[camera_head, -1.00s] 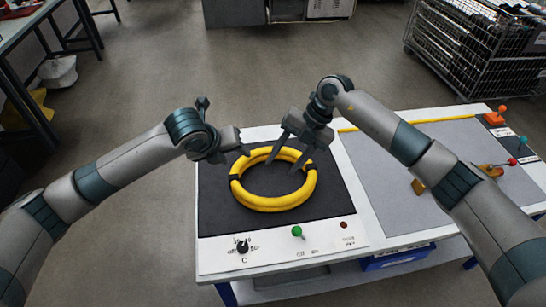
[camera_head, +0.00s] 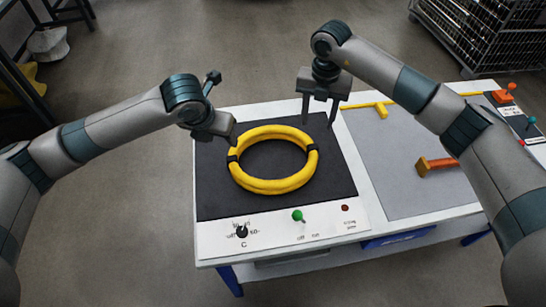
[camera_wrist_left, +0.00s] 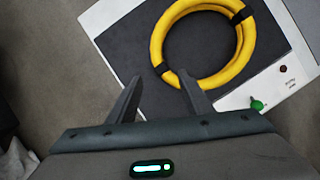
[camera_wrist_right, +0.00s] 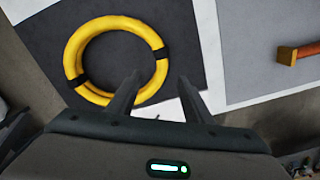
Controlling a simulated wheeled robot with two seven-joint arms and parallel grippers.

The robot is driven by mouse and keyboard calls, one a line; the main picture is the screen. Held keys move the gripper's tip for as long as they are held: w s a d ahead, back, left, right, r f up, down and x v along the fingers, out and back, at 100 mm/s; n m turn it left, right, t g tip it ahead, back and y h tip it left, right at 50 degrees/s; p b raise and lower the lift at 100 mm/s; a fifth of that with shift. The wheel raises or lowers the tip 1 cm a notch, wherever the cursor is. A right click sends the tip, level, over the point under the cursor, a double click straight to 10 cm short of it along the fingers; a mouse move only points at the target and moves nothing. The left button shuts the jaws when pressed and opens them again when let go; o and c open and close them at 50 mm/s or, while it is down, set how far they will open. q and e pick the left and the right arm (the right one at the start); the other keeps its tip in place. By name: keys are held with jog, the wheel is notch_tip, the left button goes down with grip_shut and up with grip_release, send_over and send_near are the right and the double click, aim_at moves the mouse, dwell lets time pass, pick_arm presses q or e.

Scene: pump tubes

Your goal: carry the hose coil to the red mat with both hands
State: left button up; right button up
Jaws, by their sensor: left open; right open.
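The hose coil is a thick yellow ring with black bands (camera_head: 273,187). It lies flat on a dark pad (camera_head: 215,206) on the table and also shows in the left wrist view (camera_wrist_left: 163,44) and right wrist view (camera_wrist_right: 75,50). My left gripper (camera_head: 233,140) is open at the ring's left side, close to the left black band. My right gripper (camera_head: 319,122) is open, pointing down by the ring's upper right side. Both grippers look empty, and I cannot tell whether either touches the ring. I see no red mat in these frames.
In front of the pad are a dial (camera_head: 242,231), a green-topped switch (camera_head: 298,215) and a red button (camera_head: 345,208). A grey mat (camera_head: 400,190) to the right holds an orange-brown handled tool (camera_head: 437,166) and a yellow T-shaped piece (camera_head: 381,109). A wire rack (camera_head: 470,38) stands behind.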

aim_at(233, 152)
pick_arm(q)
jog(key=x, duration=1.6)
jog(key=shift+w+d+f, duration=0.1)
jog(key=shift+w+f, duration=0.1)
jog(key=shift+f, duration=0.1)
pick_arm(e)
notch_tip(233, 152, down, 17)
jog(key=shift+r, duration=0.1)
pick_arm(q)
grip_shut()
pick_arm(e)
grip_shut()
jog(key=shift+d, duration=0.15)
pick_arm(q)
jog(key=shift+w+r, duration=0.1)
pick_arm(e)
jog(key=shift+r, duration=0.1)
